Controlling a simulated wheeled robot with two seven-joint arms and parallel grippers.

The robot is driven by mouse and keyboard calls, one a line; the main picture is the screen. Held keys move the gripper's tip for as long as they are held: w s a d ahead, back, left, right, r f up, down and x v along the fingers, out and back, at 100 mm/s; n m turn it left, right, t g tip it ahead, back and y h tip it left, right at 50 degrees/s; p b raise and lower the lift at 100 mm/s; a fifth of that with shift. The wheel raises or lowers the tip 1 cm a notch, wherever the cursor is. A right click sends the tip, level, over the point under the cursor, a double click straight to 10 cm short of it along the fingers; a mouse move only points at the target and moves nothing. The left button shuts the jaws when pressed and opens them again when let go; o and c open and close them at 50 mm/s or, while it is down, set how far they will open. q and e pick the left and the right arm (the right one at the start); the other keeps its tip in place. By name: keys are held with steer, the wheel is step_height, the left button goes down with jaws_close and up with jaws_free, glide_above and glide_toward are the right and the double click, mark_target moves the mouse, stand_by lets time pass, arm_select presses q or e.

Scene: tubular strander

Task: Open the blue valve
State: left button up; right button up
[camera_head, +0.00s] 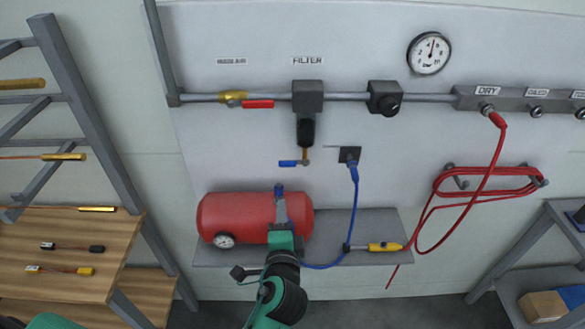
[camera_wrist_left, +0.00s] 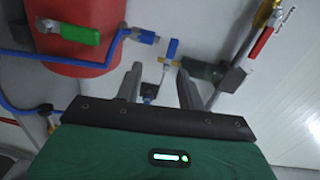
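The blue valve is a small blue lever (camera_head: 288,163) on a brass fitting under the filter (camera_head: 307,97). In the left wrist view the blue lever (camera_wrist_left: 172,48) is just beyond the fingertips, between their lines and apart from them. My left gripper (camera_head: 281,203) is in front of the red tank in the head view, below the lever. Its two fingers are spread with a gap between them (camera_wrist_left: 158,80), and no held object shows. My right gripper is not in view.
The red tank (camera_head: 235,215) sits on a grey shelf (camera_head: 375,225) and has a green-handled valve (camera_wrist_left: 80,30). A blue hose (camera_head: 354,205) hangs from a wall socket. A red-handled valve (camera_head: 257,104) is on the pipe above. A coiled red hose (camera_head: 485,180) hangs at right.

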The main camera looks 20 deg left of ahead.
arm_select(q)
step_height(320, 180, up, 2)
steer(key=d, duration=0.1)
steer(key=p, duration=0.5)
glide_toward(288, 165)
steer(key=shift+m+t, duration=0.4)
steer(key=x, duration=0.7)
steer(key=shift+s+f, duration=0.1)
steer(key=shift+f, duration=0.15)
steer(key=shift+w+a+f, duration=0.15)
steer(key=shift+w+a, duration=0.1)
steer(key=shift+w, duration=0.35)
jaws_close()
